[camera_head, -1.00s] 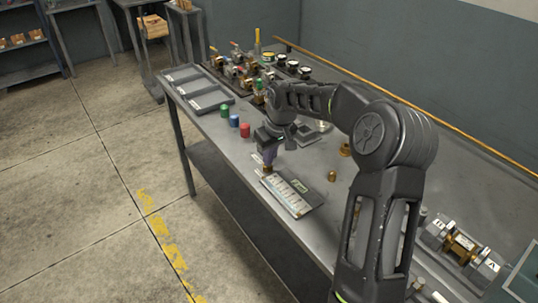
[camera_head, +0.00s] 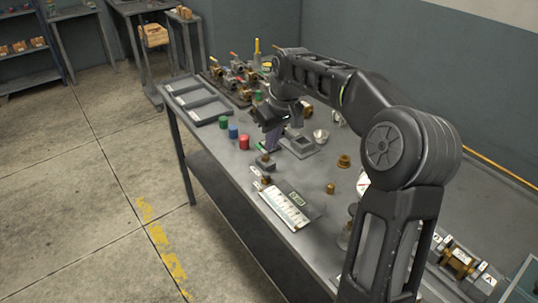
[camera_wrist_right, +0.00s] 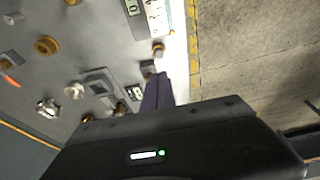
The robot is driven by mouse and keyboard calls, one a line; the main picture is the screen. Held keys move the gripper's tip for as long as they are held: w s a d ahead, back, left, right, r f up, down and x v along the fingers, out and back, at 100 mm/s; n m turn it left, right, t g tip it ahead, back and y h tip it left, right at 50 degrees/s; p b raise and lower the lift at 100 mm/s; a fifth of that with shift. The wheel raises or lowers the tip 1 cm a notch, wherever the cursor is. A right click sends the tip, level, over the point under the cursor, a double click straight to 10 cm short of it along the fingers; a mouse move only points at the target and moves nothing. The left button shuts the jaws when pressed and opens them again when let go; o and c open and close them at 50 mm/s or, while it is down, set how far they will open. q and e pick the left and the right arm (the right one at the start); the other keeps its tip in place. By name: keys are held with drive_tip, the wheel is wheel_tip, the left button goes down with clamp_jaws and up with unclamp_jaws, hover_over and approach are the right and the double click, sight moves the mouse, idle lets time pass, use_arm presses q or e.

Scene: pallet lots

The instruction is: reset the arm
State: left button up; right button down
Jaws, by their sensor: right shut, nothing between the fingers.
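My right arm reaches over the grey workbench (camera_head: 205,150) from the right. My right gripper (camera_head: 270,148) is shut and empty, pointing down above the bench. Its closed purple-grey fingers also show in the right wrist view (camera_wrist_right: 157,92). A small grey block (camera_head: 264,162) shows just below the fingertips; whether they touch cannot be told. A white chart on a dark plate (camera_head: 288,209) lies nearer than the gripper, with a small brown-topped piece (camera_head: 265,181) at its far corner. My left gripper is not in view.
Green, blue (camera_head: 233,131) and red (camera_head: 244,142) cylinders stand left of the gripper. Grey trays (camera_head: 203,107) and a valve board (camera_head: 232,82) lie at the far end. Brass parts (camera_head: 344,161) stand to the right. A lettered brass fitting (camera_head: 459,258) lies at lower right.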

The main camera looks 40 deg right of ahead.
drive_tip(key=shift+v, duration=1.05)
drive_tip(key=shift+w+d, duration=0.1)
drive_tip(key=shift+w, duration=0.05)
